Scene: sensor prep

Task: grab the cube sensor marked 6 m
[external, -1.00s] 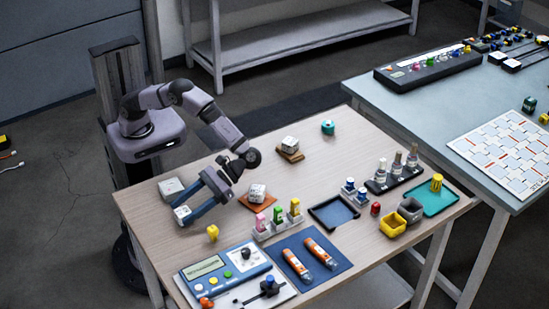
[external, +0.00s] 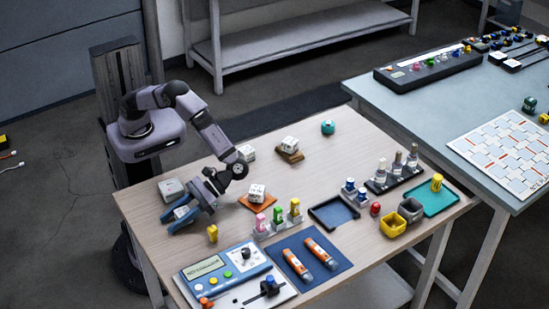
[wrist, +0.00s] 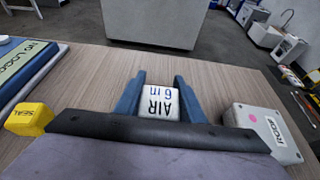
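The white cube sensor (wrist: 160,104) reads "AIR 6 m", upside down in the wrist view. It sits low on the table between the two blue fingers of my gripper (wrist: 158,90), one on each side. The fingers are very close to its sides, but I cannot tell whether they press on it. In the external view my gripper (external: 185,211) is down at the table's left part, with the cube (external: 182,212) partly hidden between the fingers. Other white cubes stand on an orange plate (external: 251,206), on a brown plate (external: 295,157), and behind my wrist (external: 247,152).
A grey-white box (wrist: 262,132) with a pink dot is right of the fingers in the wrist view. A blue control panel (external: 225,278), sample holders (external: 276,228) and a blue mat (external: 325,272) occupy the front.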

